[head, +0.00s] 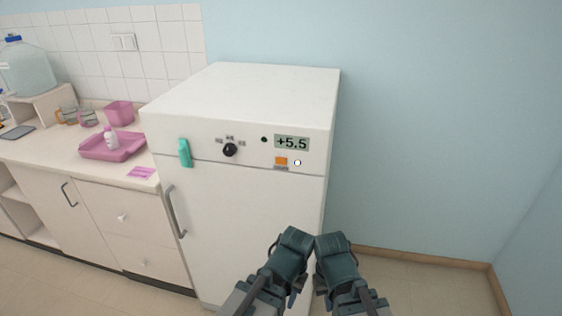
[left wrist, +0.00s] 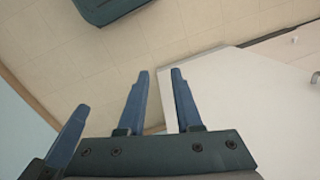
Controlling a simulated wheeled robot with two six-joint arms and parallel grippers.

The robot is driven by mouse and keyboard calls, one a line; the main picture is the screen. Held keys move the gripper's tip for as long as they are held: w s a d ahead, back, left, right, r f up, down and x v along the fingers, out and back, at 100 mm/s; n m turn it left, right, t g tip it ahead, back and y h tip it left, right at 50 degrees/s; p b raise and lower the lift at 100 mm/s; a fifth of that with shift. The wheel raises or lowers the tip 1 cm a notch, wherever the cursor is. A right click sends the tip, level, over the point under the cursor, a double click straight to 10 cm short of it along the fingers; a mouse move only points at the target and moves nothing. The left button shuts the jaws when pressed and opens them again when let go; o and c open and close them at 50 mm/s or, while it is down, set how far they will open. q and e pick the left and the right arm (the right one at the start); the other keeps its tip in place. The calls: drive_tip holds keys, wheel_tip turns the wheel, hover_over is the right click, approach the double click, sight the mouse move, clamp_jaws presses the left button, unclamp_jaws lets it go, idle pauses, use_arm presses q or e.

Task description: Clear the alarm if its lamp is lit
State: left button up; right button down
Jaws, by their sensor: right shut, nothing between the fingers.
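The white fridge (head: 250,225) has a control strip along its upper front. On the strip are a display (head: 291,142) reading +5.5, a small round dark green lamp (head: 264,140) that looks unlit, an orange square (head: 281,160) with a label below it, and a small white round part (head: 297,162). I cannot tell whether the orange square is a button or a lamp. My right gripper (head: 337,270) is shut and empty, low in front of the fridge. My left gripper (left wrist: 160,76) is empty with its fingers apart, beside the right one. Neither touches the panel.
A black knob (head: 230,150) and a teal object (head: 185,153) are on the fridge front, above its door handle (head: 176,212). The counter (head: 40,151) at left holds a pink tray (head: 97,153) with a bottle. Floor right of the fridge is clear.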

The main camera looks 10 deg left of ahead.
use_arm(q)
clamp_jaws()
idle(0.8)
drive_tip(key=shift+r, duration=0.1)
